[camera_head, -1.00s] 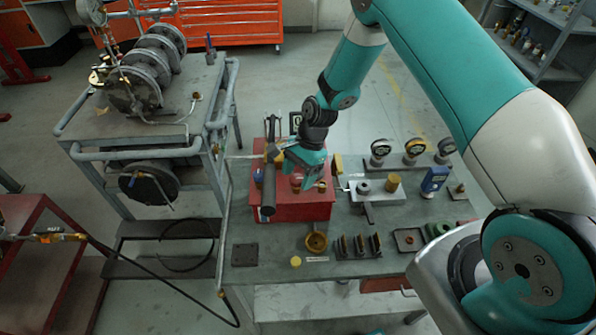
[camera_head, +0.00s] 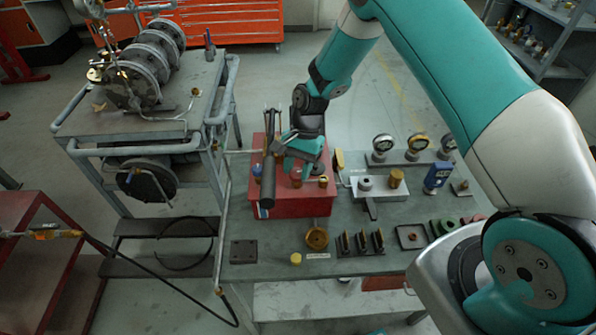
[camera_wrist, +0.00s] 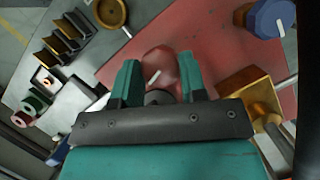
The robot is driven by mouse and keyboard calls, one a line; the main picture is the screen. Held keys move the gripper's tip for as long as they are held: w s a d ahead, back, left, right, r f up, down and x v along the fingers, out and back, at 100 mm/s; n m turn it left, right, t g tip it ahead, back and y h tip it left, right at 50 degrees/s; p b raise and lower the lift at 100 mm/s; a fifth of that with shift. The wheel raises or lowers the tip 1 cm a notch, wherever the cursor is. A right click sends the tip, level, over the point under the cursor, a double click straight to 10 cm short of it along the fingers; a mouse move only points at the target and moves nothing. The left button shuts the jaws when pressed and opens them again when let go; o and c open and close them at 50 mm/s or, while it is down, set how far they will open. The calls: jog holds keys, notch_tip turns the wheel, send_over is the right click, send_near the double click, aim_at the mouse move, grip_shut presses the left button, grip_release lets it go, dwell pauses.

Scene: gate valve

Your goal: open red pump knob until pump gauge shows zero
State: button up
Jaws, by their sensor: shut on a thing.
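The red pump (camera_head: 290,207) is a red box on the grey bench, with a black lever (camera_head: 268,175) across its left side. Its red knob (camera_wrist: 160,66) has a pale mark and sits between my two teal fingers in the wrist view. It also shows in the head view (camera_head: 296,178). My gripper (camera_wrist: 159,80) is shut on this knob. A blue knob (camera_wrist: 271,18) and a brass part (camera_wrist: 246,90) lie to its right in the wrist view; the blue one shows left of it in the head view. I cannot make out the pump gauge or its reading.
Several loose gauges (camera_head: 417,146) stand on a rack at the bench's right. A grey block with a brass cap (camera_head: 397,179), a brass cup (camera_head: 317,238) and black holders (camera_head: 362,243) lie nearby. A trolley with flanged pipework (camera_head: 140,75) stands left.

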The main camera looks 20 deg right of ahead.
jog(key=o, duration=0.9)
jog(key=shift+w+r, duration=0.1)
jog(key=shift+r, duration=0.05)
jog(key=b+v, duration=0.3)
jog(key=v, duration=1.4)
jog(key=shift+r, duration=0.15)
jog(key=s+a+r+n+t+b, duration=0.1)
jog(key=s+a+r+n, duration=0.35)
jog(key=s, duration=0.35)
jog(key=s+a+r+n+t, duration=0.1)
jog(key=s+a+r+n, duration=0.3)
jog(key=s, duration=0.3)
jog(key=s+n, duration=0.2)
jog(key=s, duration=0.3)
jog(key=s+n, duration=0.3)
jog(key=s, duration=0.2)
jog(key=s+r+n+t, duration=0.1)
jog(key=s+n, duration=0.2)
jog(key=s, duration=0.2)
jog(key=shift+s+a+r+y+b, duration=0.1)
jog(key=shift+s+a+y+b, duration=0.15)
jog(key=shift+a+y+b, duration=0.15)
